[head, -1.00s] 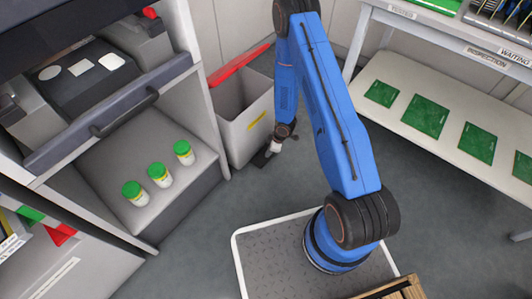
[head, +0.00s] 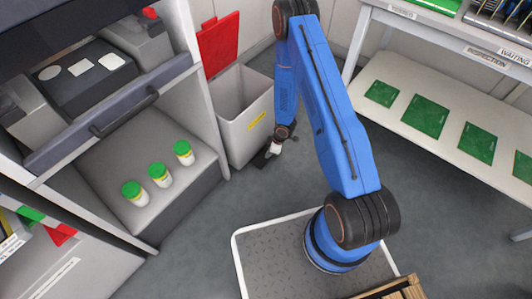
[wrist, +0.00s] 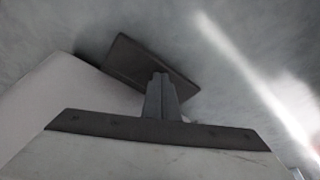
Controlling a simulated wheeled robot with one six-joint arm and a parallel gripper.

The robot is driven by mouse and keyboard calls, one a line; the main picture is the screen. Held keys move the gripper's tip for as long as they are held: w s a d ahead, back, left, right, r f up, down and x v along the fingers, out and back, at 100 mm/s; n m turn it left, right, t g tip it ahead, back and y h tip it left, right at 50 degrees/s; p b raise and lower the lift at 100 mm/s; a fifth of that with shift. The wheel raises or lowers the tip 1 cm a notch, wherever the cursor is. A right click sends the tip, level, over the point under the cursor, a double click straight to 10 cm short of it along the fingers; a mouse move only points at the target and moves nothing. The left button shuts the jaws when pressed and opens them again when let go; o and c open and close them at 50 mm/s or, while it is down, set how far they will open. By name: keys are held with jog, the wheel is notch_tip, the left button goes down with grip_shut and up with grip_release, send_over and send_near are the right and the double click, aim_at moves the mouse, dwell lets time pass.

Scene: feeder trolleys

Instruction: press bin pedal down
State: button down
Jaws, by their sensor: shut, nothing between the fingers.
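The bin (head: 246,124) is a grey box with a yellow label, standing on the floor beside the machine cabinet. Its red lid (head: 219,44) stands upright, and the bin's mouth is open. The dark pedal (head: 260,159) sits low at the bin's front; it also shows in the wrist view (wrist: 138,62) as a flat dark plate. My gripper (head: 270,154) points down at the pedal, its fingers shut and empty. In the wrist view the fingertips (wrist: 160,78) overlap the pedal plate and appear to touch it.
A cabinet shelf (head: 120,170) with three green-capped bottles (head: 159,174) stands left of the bin. A white bench (head: 450,130) with several green boards (head: 425,117) is at the right. The grey floor (head: 215,215) in front of the bin is clear.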

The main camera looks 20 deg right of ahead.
jog(key=shift+r, duration=0.1)
notch_tip(320, 180, up, 10)
dwell(0.9)
dwell(1.1)
